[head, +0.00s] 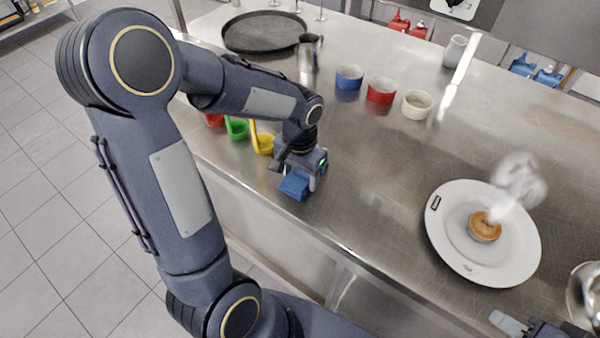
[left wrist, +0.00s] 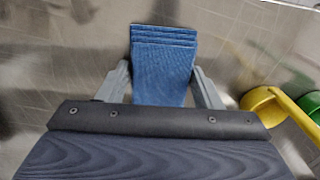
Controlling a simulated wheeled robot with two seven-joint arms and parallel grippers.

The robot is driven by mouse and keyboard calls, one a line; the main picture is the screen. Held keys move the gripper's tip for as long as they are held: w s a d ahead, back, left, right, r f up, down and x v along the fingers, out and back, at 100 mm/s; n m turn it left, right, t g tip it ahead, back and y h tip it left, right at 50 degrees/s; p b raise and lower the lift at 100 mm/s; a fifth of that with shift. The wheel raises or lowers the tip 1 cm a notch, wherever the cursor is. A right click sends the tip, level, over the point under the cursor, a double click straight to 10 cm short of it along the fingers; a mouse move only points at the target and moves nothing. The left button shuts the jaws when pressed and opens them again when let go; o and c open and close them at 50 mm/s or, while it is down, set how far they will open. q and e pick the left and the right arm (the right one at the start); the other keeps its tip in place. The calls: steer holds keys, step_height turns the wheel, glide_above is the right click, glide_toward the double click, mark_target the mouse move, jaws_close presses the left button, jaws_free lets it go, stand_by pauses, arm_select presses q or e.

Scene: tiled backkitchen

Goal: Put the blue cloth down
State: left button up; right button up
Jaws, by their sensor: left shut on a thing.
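The folded blue cloth (head: 294,185) is at the counter's front edge in the head view. My left gripper (head: 301,178) is above it and shut on it. In the left wrist view the cloth (left wrist: 163,62) lies between the two grey fingers of my left gripper (left wrist: 162,88), its folded layers showing at the far end. I cannot tell whether the cloth touches the counter (head: 370,195). Part of my right gripper (head: 510,324) shows at the bottom right corner; one grey finger is visible, and its opening is cut off by the frame.
A white plate (head: 450,247) with a small steaming tart (head: 484,227) stands to the right. Yellow (head: 263,144) and green (head: 237,130) scoops lie left of the gripper. Blue (head: 349,78), red (head: 381,91) and cream (head: 417,104) ramekins stand behind. The middle counter is clear.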

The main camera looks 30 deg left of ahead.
mark_target(300, 177)
arm_select(q)
steer(key=shift+f, duration=0.2)
steer(key=o, duration=0.9)
steer(key=shift+r, duration=0.2)
step_height(300, 177, up, 11)
steer(key=s+d+n+t+h, duration=0.1)
steer(key=s+t, duration=0.1)
steer(key=s, duration=0.3)
steer(key=s+d+t+h, duration=0.1)
steer(key=s+d, duration=0.1)
steer(key=s, duration=0.3)
steer(key=s+d+n+t+h, duration=0.1)
steer(key=s+t, duration=0.1)
steer(key=s, duration=0.3)
steer(key=shift+s+d+n+t+h, duration=0.15)
steer(key=shift+n+t+h, duration=0.15)
steer(key=shift+h, duration=0.1)
